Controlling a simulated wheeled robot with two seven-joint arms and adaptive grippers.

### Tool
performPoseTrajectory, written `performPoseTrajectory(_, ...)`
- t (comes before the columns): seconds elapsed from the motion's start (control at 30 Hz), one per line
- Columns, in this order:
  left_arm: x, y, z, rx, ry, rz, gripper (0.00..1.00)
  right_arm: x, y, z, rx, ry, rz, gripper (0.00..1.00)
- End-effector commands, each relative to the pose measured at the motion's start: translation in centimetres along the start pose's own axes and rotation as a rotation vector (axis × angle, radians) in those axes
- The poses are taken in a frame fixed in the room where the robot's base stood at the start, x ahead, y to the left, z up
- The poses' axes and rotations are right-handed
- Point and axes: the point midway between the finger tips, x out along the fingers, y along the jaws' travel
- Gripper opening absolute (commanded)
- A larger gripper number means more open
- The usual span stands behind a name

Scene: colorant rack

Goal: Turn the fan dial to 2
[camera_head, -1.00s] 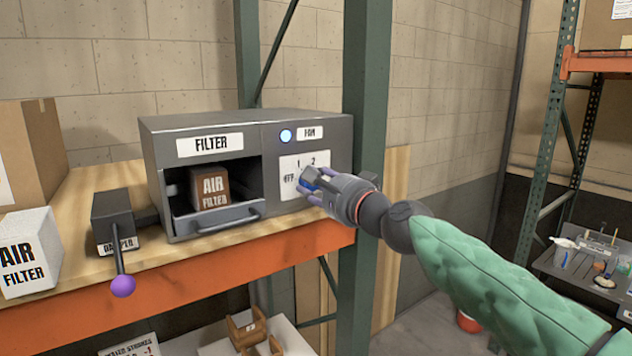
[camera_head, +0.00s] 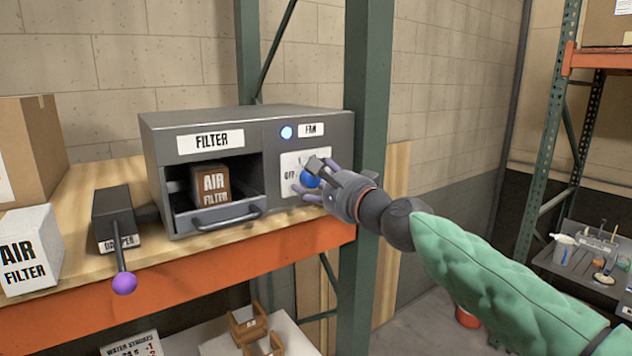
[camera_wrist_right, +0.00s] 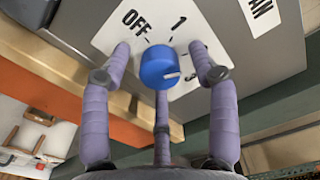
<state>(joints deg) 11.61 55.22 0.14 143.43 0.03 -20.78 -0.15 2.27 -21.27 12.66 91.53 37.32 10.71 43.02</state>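The blue fan dial (camera_head: 310,178) sits on a white label plate on the grey unit's front, right of the filter slot. My left gripper is out of view.
The grey unit (camera_head: 240,122) stands on a wooden shelf with an orange beam (camera_head: 290,250). A damper box with a purple-knobbed lever (camera_head: 124,284) is at left. An air filter box (camera_head: 210,184) sits in the open slot. A green post (camera_head: 366,90) rises close behind my right gripper.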

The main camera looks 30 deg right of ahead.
Motion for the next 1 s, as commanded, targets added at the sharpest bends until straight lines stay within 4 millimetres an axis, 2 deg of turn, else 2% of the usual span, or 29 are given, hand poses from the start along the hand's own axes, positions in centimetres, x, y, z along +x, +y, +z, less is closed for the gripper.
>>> performPoseTrajectory(0.23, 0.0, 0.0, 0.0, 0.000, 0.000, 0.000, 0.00, -0.1, 0.0, 0.0, 0.000, 0.000, 0.001, 0.60)
performPoseTrajectory(0.37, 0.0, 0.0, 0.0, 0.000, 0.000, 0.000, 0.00, -1.1, -0.1, 0.0, -0.001, 0.000, -0.001, 0.60)
performPoseTrajectory(0.8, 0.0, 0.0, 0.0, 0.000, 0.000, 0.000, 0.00, -9.0, 0.0, 0.0, 0.000, 0.002, -0.002, 0.60)
performPoseTrajectory(1.0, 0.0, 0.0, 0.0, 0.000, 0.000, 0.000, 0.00, -11.3, 0.0, -0.1, -0.001, 0.001, -0.001, 0.60)
